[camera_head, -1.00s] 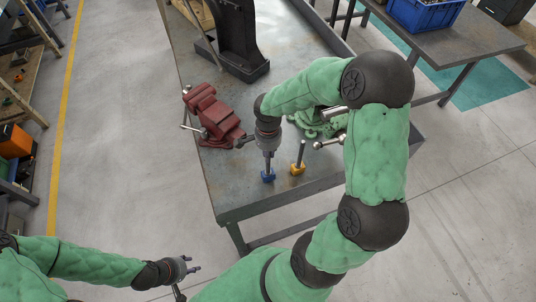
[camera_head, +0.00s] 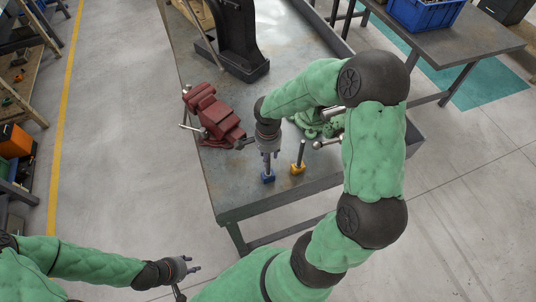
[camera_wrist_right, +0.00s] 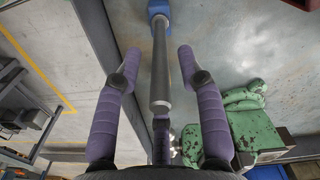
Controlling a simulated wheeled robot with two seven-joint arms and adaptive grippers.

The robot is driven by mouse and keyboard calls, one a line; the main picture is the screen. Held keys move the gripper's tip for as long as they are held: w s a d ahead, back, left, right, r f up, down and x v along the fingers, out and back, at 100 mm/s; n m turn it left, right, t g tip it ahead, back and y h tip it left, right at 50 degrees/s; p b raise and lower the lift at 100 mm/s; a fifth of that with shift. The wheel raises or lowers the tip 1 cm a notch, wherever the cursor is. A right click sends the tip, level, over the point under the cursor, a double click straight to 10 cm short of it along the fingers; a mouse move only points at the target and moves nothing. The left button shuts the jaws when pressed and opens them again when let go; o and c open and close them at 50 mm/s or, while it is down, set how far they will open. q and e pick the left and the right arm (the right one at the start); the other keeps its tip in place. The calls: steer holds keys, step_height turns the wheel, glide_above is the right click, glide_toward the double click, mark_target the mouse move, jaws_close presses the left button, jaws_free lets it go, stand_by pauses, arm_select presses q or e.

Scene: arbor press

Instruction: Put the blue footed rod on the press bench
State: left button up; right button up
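The blue footed rod stands upright on the press bench (camera_head: 233,196) near its front edge. Its blue foot (camera_head: 268,177) rests on the bench top, and its grey shaft rises toward my right gripper (camera_head: 268,157). In the right wrist view the shaft (camera_wrist_right: 160,60) runs between the spread fingers of my right gripper (camera_wrist_right: 157,58), with a gap on both sides. The blue foot (camera_wrist_right: 158,8) shows at the top edge there. My left gripper (camera_head: 195,264) is empty, its fingers apart, over the floor left of the bench.
A yellow-footed rod (camera_head: 299,161) stands close to the right of the blue one. A red vise (camera_head: 214,118) is behind on the left. A green object (camera_head: 318,124) lies behind, partly hidden by my right arm. The black press (camera_head: 239,40) stands at the back.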

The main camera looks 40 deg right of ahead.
step_height(320, 180, up, 12)
steer(key=shift+r+p, duration=0.15)
steer(key=shift+p, duration=0.2)
stand_by(0.4)
